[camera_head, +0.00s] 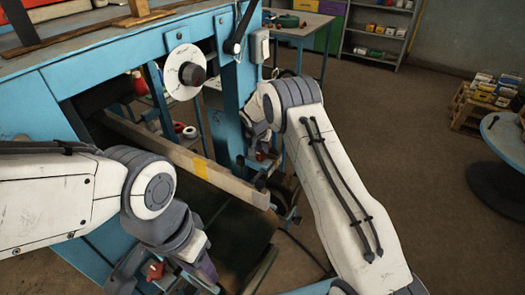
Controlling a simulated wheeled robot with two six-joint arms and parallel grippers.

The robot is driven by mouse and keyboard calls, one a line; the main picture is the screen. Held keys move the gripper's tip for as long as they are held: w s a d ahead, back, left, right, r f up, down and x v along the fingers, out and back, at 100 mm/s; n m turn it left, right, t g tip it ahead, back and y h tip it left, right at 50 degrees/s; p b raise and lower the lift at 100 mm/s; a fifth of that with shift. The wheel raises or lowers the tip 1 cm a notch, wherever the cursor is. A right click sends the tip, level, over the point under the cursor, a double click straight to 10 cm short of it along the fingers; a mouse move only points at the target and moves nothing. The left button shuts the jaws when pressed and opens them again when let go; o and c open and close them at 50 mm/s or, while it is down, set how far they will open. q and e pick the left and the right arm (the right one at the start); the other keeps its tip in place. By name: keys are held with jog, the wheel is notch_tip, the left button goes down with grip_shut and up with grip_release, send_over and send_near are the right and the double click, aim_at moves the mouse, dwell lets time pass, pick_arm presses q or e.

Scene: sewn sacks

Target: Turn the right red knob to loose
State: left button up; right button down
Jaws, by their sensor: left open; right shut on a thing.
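The right red knob (261,157) shows as a small red patch on the blue machine, mostly hidden by my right gripper. My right gripper (258,165) is shut on this knob, beside the blue upright post. A second red knob (155,271) shows at the bottom of the picture, at my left gripper (180,275). The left gripper is open; its fingertips are partly hidden, and I cannot tell whether they touch that knob.
The blue machine (110,62) fills the left and carries a white disc with a dark knob (186,80). A wooden beam (190,160) with a yellow mark runs below. A round blue table (508,140) stands at right. The brown floor (415,125) between is clear.

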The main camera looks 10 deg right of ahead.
jog(key=shift+a+n+y, duration=0.15)
jog(key=shift+n+y, duration=0.15)
jog(key=shift+n, duration=0.6)
jog(key=n, duration=0.1)
jog(key=n+y, duration=0.1)
jog(key=n, duration=0.1)
jog(key=shift+w+a+n+t+p, duration=0.1)
jog(key=shift+a+n+t+p, duration=0.2)
jog(key=shift+t, duration=0.1)
jog(key=shift+a+f+n+y+b, duration=0.15)
jog(key=shift+n+y+b, duration=0.35)
jog(key=shift+n, duration=0.4)
jog(key=n+b, duration=0.1)
jog(key=b, duration=0.1)
jog(key=n+y+b, duration=0.1)
jog(key=n+b, duration=0.1)
jog(key=n+y+b, duration=0.1)
jog(key=n+b, duration=0.1)
jog(key=shift+a+f+g, duration=0.1)
jog(key=shift+a+g, duration=0.2)
jog(key=shift+a, duration=0.1)
jog(key=shift+s+a+r+n+g+y+b, duration=0.15)
jog(key=shift+n+g+y+b, duration=0.1)
jog(key=shift+n+b, duration=0.5)
jog(key=shift+s+a+r+n+g+y+b, duration=0.15)
jog(key=shift+n+y+b, duration=0.1)
jog(key=shift+n+b, duration=0.45)
jog(key=shift+d+n, duration=0.1)
jog(key=shift+n, duration=0.15)
